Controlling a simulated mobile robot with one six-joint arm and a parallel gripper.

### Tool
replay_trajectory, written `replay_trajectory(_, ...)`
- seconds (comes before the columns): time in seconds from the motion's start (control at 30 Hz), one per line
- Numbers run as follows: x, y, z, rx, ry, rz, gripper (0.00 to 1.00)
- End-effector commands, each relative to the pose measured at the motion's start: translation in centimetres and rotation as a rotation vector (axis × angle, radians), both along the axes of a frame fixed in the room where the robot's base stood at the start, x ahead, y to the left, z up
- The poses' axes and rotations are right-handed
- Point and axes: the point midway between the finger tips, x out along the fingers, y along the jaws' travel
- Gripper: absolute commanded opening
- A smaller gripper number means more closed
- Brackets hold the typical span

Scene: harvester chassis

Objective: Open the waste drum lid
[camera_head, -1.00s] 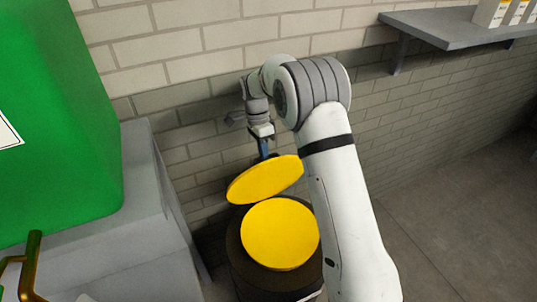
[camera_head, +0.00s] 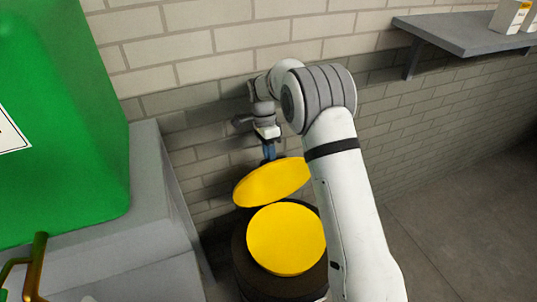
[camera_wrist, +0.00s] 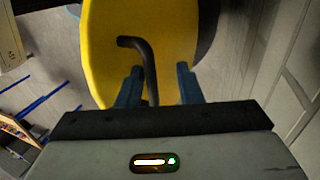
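The waste drum (camera_head: 252,275) is dark and round, low in the head view, with a flat yellow round face (camera_head: 286,239) at its top. The yellow lid (camera_head: 270,182) stands tilted up at the drum's back, apart from that face over most of its width. My gripper (camera_head: 268,152) is behind the lid's upper edge. In the wrist view the lid (camera_wrist: 105,50) carries a bent black handle (camera_wrist: 149,65). The blue fingers of my gripper (camera_wrist: 159,77) are apart, with the handle between them, nearer the left finger, and a clear gap on the right.
A green container (camera_head: 60,130) stands on a grey block (camera_head: 155,190) left of the drum. A brick wall (camera_head: 200,90) is close behind my gripper. A grey shelf (camera_head: 465,36) with small boxes (camera_head: 508,15) is at upper right. The floor at right (camera_head: 460,220) is clear.

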Motion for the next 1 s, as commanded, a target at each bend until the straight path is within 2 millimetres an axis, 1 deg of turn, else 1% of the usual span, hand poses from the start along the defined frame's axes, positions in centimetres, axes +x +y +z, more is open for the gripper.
replay_trajectory(0.27,0.1,0.0,0.3,0.000,-0.002,0.000,0.33)
replay_trajectory(0.37,0.1,0.1,1.1,0.001,-0.004,0.001,0.33)
replay_trajectory(0.47,0.1,0.1,2.6,0.002,-0.006,0.001,0.33)
replay_trajectory(0.7,0.1,0.1,7.3,0.002,-0.005,0.001,0.33)
replay_trajectory(0.8,0.1,0.1,8.7,0.001,-0.004,0.001,0.33)
replay_trajectory(0.9,0.1,0.1,9.6,0.001,-0.002,0.002,0.33)
replay_trajectory(1.0,0.0,0.1,10.1,0.000,0.000,0.002,0.33)
